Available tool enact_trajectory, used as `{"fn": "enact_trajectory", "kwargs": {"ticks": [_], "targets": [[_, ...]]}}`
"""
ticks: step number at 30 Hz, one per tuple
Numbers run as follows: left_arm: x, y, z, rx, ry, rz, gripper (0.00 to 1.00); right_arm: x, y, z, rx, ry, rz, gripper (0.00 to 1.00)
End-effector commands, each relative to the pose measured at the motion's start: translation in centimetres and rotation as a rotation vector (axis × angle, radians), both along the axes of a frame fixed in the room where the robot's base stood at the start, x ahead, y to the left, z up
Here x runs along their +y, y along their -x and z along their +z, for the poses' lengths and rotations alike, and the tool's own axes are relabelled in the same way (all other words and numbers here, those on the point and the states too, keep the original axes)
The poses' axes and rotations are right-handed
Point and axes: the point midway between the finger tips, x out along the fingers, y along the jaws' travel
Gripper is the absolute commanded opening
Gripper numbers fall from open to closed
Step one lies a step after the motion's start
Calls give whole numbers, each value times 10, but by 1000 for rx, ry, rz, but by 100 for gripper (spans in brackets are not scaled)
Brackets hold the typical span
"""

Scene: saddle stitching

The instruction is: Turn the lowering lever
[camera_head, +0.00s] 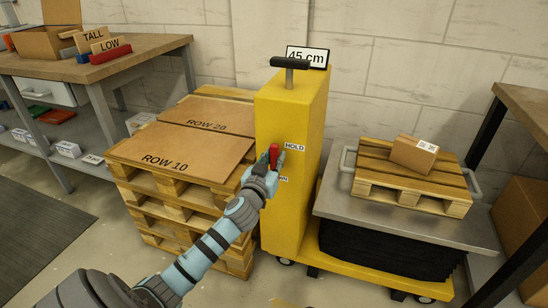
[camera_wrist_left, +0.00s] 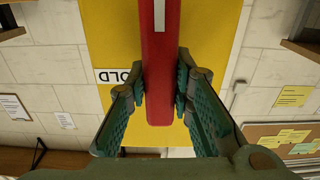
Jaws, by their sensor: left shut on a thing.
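The lowering lever (camera_head: 274,154) is red and sits on the front of a yellow lift column (camera_head: 283,214). A "HOLD" label (camera_head: 296,147) is right of the lever, and a lower label ending in "WN" (camera_head: 284,179) is partly hidden by my gripper. My left gripper (camera_head: 269,163) is shut on the lever. In the left wrist view the red lever (camera_wrist_left: 158,75) lies between the two fingers (camera_wrist_left: 161,95), which touch its sides. My right gripper is in neither view.
The lift's platform (camera_head: 400,229) carries a small pallet (camera_head: 386,184) with a carton (camera_head: 413,154). A sign (camera_head: 307,57) behind the column reads "45 cm". Stacked pallets (camera_head: 160,187) with "ROW 10" and "ROW 20" boards stand left. A workbench (camera_head: 95,66) is at far left.

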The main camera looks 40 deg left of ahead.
Motion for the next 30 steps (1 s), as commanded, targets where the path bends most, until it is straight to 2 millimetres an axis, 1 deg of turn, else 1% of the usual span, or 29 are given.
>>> {"fn": "enact_trajectory", "kwargs": {"ticks": [2, 8, 9, 12, 20, 23, 26, 30], "targets": [[-1, 0, 1, 14, -32, 1, 0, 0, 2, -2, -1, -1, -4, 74], [-1, 0, 0, 14, -35, 0, 0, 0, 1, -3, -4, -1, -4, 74], [-1, 0, -1, 14, -35, 0, 27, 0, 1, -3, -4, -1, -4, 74], [-1, 0, 0, 14, -34, 0, 42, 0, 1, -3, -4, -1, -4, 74], [-1, 0, 0, 14, -33, 0, 42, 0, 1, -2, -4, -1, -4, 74], [-2, 5, -1, 14, -34, 0, 42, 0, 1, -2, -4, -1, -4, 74], [-8, 22, -1, 16, -36, -2, 42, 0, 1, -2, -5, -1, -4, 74], [-22, 59, -1, 15, -35, -3, 42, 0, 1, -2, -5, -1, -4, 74]]}}
